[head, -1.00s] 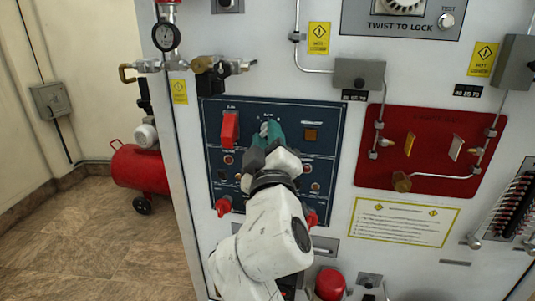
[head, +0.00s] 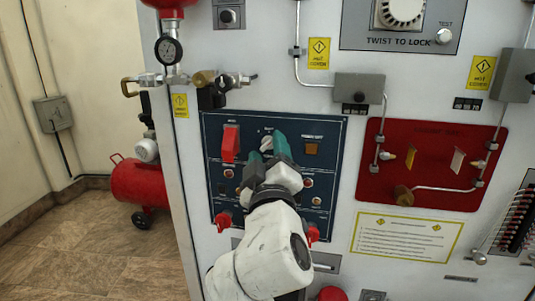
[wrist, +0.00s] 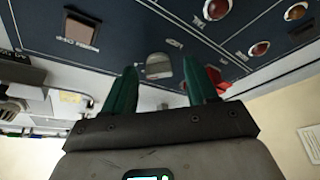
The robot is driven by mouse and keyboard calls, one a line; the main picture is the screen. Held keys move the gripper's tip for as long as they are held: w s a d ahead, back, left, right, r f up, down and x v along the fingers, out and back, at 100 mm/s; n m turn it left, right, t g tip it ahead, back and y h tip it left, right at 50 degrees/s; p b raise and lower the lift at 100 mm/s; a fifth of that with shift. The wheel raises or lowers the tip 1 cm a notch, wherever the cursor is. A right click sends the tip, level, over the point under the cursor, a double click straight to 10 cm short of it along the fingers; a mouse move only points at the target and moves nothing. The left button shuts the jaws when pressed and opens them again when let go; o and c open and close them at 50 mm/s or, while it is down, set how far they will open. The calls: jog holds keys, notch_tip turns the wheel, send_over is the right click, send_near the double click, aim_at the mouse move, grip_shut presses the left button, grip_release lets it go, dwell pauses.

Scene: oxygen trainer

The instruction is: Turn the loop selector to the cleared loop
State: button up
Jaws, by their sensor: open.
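The selector knob (head: 266,143), a small pale grey knob, sits at the upper middle of the dark blue panel (head: 334,135). Its label is too small to read, and I cannot tell its exact pointer setting. My gripper (head: 268,148), with green fingers, is open in front of it, and a finger partly hides the knob in the head view. In the wrist view, the knob (wrist: 159,66) shows between the two fingertips of my gripper (wrist: 158,75), with gaps on both sides. The fingers do not appear to grip it.
A red switch (head: 230,143) is left of the knob and a brown square button (head: 312,149) right of it. Small indicator lamps and red handles (head: 223,221) sit lower. A red plate (head: 440,150) with pipes is to the right. Open floor lies at left.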

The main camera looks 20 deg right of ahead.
jog(key=b+v, duration=0.1)
jog(key=v, duration=0.9)
jog(key=shift+s+a, duration=0.15)
jog(key=shift+s, duration=0.25)
jog(key=s+d+f+m+g+y+p, duration=0.1)
jog(key=s+d+f+m+g+p, duration=0.15)
jog(key=d+f+g, duration=0.55)
jog(key=s+d+f+m+g+y+p, duration=0.1)
jog(key=s+d+f+p, duration=0.2)
jog(key=f, duration=0.9)
jog(key=s+f+m+g+y+p, duration=0.1)
jog(key=s+f+g, duration=0.4)
jog(key=s, duration=0.6)
jog(key=s+f+m+g+y+p, duration=0.1)
jog(key=s+f+g+y+p, duration=0.2)
jog(key=s+f, duration=0.7)
jog(key=shift+s+g+y, duration=0.5)
jog(key=shift+s+g, duration=0.35)
jog(key=shift+g, duration=0.15)
